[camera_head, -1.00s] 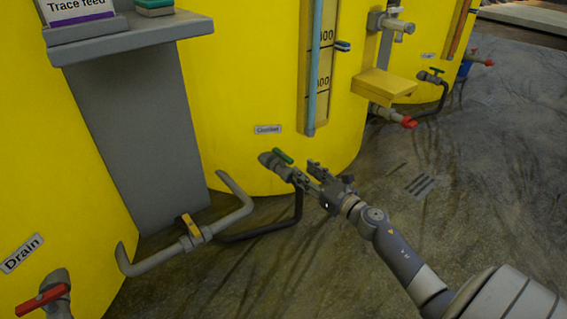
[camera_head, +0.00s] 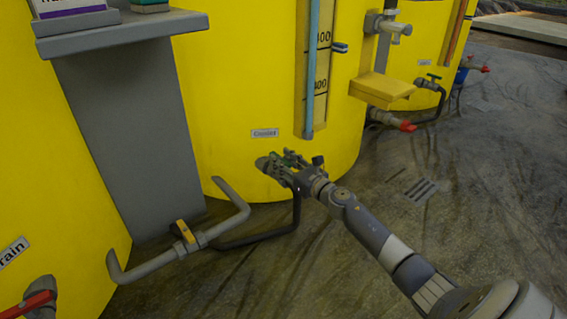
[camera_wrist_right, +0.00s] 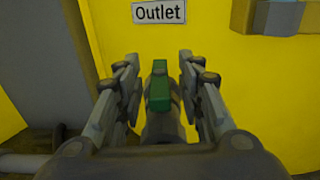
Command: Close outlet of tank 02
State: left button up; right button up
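The yellow tank (camera_head: 235,85) stands in the middle of the head view, with a label (camera_head: 264,133) above its low outlet valve. The right wrist view shows this label reading "Outlet" (camera_wrist_right: 159,12). The valve's green handle (camera_wrist_right: 158,88) sits between the two fingers of my right gripper (camera_wrist_right: 158,64). The fingers are open, with a visible gap on each side of the handle. In the head view my right gripper (camera_head: 283,167) is at the valve and hides most of it. My left gripper is not in view. No tank number is readable.
A grey pipe with a yellow-handled valve (camera_head: 187,232) runs low at left. A red drain handle (camera_head: 28,303) is at bottom left. A yellow box (camera_head: 382,88) and a red handle (camera_head: 407,126) jut out at right. Open floor (camera_head: 470,190) lies to the right.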

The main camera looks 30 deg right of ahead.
grip_shut()
jog(key=shift+r, duration=0.1)
